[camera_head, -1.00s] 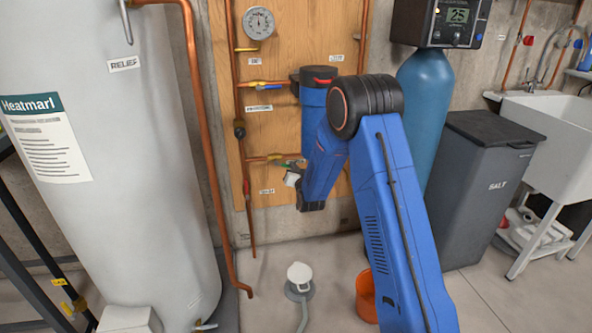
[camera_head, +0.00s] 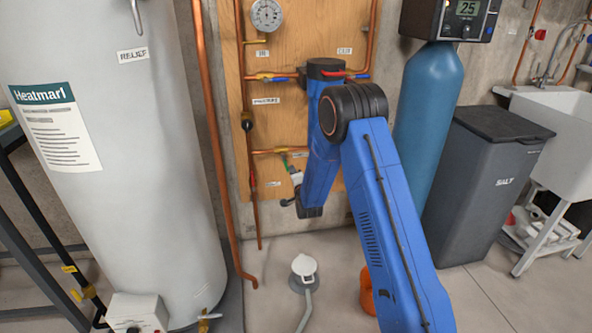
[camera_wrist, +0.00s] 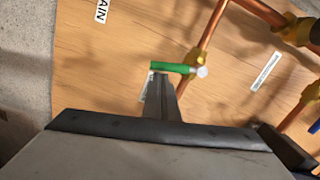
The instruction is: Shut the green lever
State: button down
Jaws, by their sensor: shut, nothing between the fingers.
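The green lever (camera_wrist: 174,68) lies nearly level in the wrist view, across a copper pipe, with a pale round end at its right. My gripper (camera_wrist: 160,78) is shut with nothing between its fingers. Its tips are just below the left half of the lever, touching or very close; I cannot tell which. In the head view, only a small green bit of the lever (camera_head: 286,160) shows at the lower pipe branch on the wooden panel. My gripper (camera_head: 296,177) is beside it there, partly hidden by my blue arm.
Copper pipes (camera_head: 253,190) run down the panel (camera_head: 275,125). A yellow-brass valve with a blue handle (camera_head: 283,79) sits above. The white tank (camera_head: 140,200) is at left, the blue cylinder (camera_head: 425,110) and salt bin (camera_head: 483,180) at right. An orange bucket (camera_head: 366,290) stands on the floor.

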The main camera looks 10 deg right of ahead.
jog(key=shift+a+f+m, duration=0.35)
jog(key=shift+a+m, duration=0.4)
jog(key=shift+m, duration=0.05)
jog(key=shift+a, duration=0.2)
jog(key=shift+s, duration=0.1)
